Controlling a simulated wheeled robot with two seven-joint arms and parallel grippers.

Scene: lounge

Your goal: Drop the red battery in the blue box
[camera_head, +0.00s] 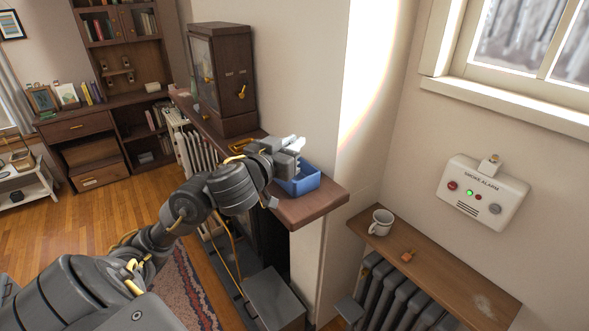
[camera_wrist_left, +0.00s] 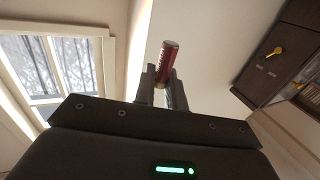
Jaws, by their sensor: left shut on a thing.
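The red battery (camera_wrist_left: 167,62) is held between the fingertips of my left gripper (camera_wrist_left: 165,84) in the left wrist view. My left gripper also shows in the head view (camera_head: 292,147), where its fingers are over or beside the blue box (camera_head: 303,185). The battery itself cannot be made out in the head view. The blue box stands on the near end of the brown wooden shelf (camera_head: 318,205), partly hidden behind my left gripper. My right gripper is not in view.
A dark wooden cabinet (camera_head: 237,85) stands farther back on the same shelf. A lower shelf (camera_head: 440,262) at right holds a white mug (camera_head: 381,222) and a small orange object (camera_head: 408,254). A smoke alarm (camera_head: 483,193) hangs on the right wall.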

